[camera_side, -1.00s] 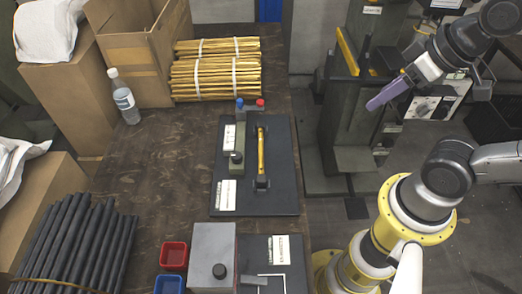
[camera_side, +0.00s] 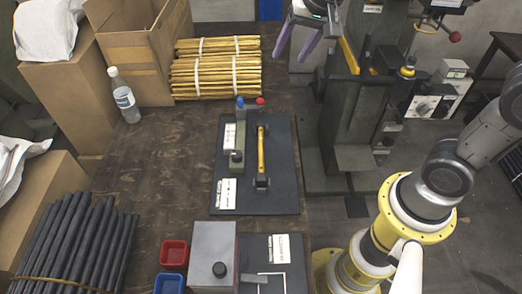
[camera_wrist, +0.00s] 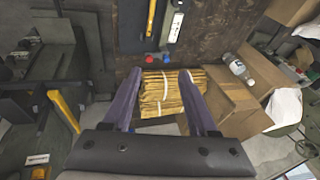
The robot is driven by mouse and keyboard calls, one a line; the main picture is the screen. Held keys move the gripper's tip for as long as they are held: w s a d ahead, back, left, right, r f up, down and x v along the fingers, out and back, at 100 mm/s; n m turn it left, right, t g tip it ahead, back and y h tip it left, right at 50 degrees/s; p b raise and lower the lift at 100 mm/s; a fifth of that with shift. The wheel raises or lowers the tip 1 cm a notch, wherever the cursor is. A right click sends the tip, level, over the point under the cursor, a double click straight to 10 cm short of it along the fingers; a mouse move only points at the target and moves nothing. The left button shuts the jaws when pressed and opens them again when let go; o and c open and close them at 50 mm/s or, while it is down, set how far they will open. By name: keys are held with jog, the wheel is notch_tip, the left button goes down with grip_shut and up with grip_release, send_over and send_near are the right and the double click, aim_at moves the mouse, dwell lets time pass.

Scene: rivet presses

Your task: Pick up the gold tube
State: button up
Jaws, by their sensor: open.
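A single gold tube (camera_side: 261,151) rests in the holders of a dark fixture plate (camera_side: 284,186) on the table, apart from my gripper. The tube also shows near the top of the wrist view (camera_wrist: 150,19). My gripper (camera_side: 296,47) is at the top of the side view, to the right of the table's far end, with its purple fingers spread and nothing between them. In the wrist view the open fingers (camera_wrist: 158,74) frame bundled gold tubes (camera_wrist: 161,98), which lie well beyond them. These bundles show at the table's far end (camera_side: 216,68).
Boxes (camera_side: 135,55) and a bottle (camera_side: 124,95) stand left of the bundles. Dark rods (camera_side: 75,240), a red bin (camera_side: 174,254) and a grey block (camera_side: 211,255) are nearer. A press (camera_side: 350,110) stands right of the table. The table's middle-left is bare.

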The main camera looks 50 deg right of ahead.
jog(key=w+a+f+m+g, duration=0.1)
jog(key=w+f+g, duration=0.1)
jog(key=w+f, duration=0.4)
jog(key=g, duration=0.3)
send_over(261, 148)
jog(key=f, duration=1.5)
jog(key=w+f, duration=0.1)
jog(key=f, duration=0.6)
jog(key=shift+f, duration=0.9)
jog(key=shift+s+f, duration=0.15)
jog(key=shift+f, duration=0.75)
jog(key=shift+s+f, duration=0.2)
jog(key=shift+f, duration=0.7)
jog(key=shift+s+f, duration=0.15)
jog(key=shift+f, duration=0.75)
grip_shut()
